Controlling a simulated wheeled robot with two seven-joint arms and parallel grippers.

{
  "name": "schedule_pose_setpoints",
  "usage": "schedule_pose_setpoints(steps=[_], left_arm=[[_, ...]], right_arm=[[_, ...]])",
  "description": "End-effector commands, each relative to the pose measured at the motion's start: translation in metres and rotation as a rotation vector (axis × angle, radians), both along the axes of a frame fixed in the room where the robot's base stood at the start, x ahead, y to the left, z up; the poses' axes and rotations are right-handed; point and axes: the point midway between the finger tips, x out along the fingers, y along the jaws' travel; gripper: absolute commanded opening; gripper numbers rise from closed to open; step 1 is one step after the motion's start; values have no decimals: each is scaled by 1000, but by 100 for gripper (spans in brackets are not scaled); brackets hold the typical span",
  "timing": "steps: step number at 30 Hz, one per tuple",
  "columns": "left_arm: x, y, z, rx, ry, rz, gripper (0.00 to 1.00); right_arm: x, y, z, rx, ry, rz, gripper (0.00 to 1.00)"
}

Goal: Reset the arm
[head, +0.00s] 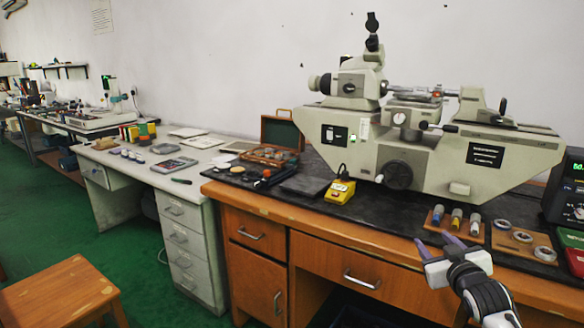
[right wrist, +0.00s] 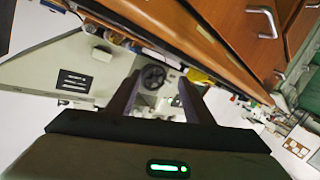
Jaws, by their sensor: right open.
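My right gripper (head: 434,243) is in the lower right of the head view, over the front edge of the wooden desk. Its two purple-grey fingers are apart with nothing between them. In the right wrist view the open fingers (right wrist: 159,80) frame the measuring machine in the background, and the picture is tilted. Bearing rings (head: 522,237) lie on a wooden board to the right of the gripper. Several small cylinders (head: 456,218) stand on another board just behind the fingers. My left gripper is not in view.
A large beige measuring machine (head: 430,150) stands on the black desktop (head: 390,205). A yellow device (head: 340,191) sits to its left. A dark display unit (head: 567,190) and coloured trays are at the right edge. A wooden stool (head: 62,290) stands at lower left on green floor.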

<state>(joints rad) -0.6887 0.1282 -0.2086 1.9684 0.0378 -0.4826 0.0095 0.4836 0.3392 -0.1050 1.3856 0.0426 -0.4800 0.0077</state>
Motion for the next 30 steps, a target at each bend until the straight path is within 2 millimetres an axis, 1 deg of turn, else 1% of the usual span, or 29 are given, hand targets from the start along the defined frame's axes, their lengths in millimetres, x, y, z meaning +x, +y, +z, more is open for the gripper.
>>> schedule_pose_setpoints(steps=[1, 5, 6, 8, 9, 11, 12, 14, 15, 17, 18, 20, 21, 24, 27, 30], left_arm=[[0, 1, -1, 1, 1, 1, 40], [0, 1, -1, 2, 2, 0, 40], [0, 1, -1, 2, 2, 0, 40], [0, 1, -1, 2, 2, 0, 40], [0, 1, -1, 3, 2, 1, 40], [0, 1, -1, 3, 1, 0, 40], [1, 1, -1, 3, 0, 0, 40], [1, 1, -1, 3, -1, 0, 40], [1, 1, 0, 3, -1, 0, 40], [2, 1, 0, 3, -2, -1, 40], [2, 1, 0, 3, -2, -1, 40], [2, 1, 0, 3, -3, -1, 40], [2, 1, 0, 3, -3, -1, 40], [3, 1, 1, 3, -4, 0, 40], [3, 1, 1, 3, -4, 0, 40], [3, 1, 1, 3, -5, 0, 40]], right_arm=[[-13, 13, -30, 5, 39, 17, 47], [-48, 40, -84, 21, 108, 55, 47], [-61, 49, -102, 30, 133, 68, 47], [-85, 64, -130, 43, 174, 87, 47], [-103, 75, -149, 54, 202, 101, 47], [-133, 92, -177, 74, 249, 123, 47], [-156, 104, -195, 88, 281, 136, 47], [-191, 121, -219, 114, 328, 154, 47], [-215, 132, -234, 132, 361, 165, 47], [-254, 148, -253, 162, 410, 179, 47], [-279, 158, -264, 183, 442, 186, 47], [-316, 172, -276, 213, 486, 195, 47], [-339, 180, -282, 234, 513, 197, 47], [-384, 194, -290, 274, 569, 201, 47], [-412, 203, -293, 301, 603, 201, 47], [-425, 207, -293, 313, 618, 200, 47]])
